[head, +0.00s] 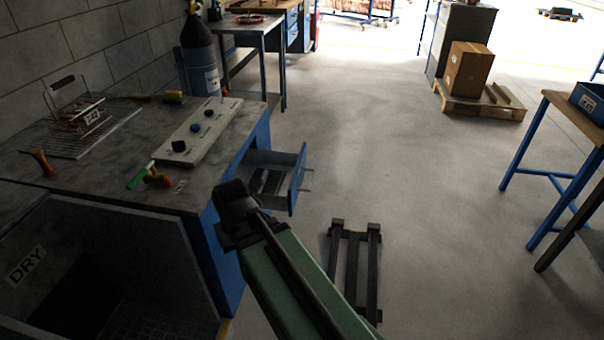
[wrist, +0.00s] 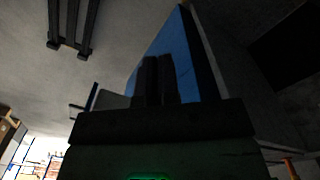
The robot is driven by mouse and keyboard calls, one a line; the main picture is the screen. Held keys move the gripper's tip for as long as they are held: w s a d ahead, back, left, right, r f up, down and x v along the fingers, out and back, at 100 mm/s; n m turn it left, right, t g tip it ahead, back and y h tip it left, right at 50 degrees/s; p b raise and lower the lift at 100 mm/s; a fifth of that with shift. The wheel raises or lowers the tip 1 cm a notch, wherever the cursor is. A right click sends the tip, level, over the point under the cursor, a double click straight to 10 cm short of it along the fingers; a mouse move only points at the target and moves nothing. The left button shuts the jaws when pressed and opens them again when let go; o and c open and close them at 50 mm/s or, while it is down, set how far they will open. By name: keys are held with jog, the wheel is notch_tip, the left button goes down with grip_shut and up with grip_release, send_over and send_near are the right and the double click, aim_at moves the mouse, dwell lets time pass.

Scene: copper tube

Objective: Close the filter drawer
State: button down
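The filter drawer (head: 298,182) stands pulled out from the blue side of the bench, with a blue front panel and a small bar handle (head: 309,181). Its inside shows dark parts. In the wrist view, the drawer (wrist: 112,99) is partly hidden behind my gripper (wrist: 157,60). In the head view, my dark gripper (head: 234,194) is in front of the bench's side, just left of and nearer than the drawer. Its two fingers are together, with nothing seen between them. I see no contact with the drawer.
The workbench (head: 100,185) on the left holds a wire rack (head: 80,118), a panel with knobs (head: 190,135) and small tools. A dark floor rail (head: 354,262) lies right of my arm. Another table (head: 570,120) stands at right. The floor beyond the drawer is clear.

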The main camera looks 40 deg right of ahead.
jog(key=w+d+r+m+t, duration=0.1)
jog(key=w+d+m+t, duration=0.25)
jog(key=d, duration=1.55)
jog(key=w+d+r+m+t, duration=0.15)
jog(key=w+d+m, duration=0.25)
jog(key=d, duration=1.5)
jog(key=t+b, duration=0.2)
jog(key=b, duration=0.6)
send_near(300, 171)
jog(key=s+x, duration=0.1)
jog(key=x, duration=0.4)
jog(key=shift+w+a, duration=0.2)
jog(key=shift+w, duration=0.1)
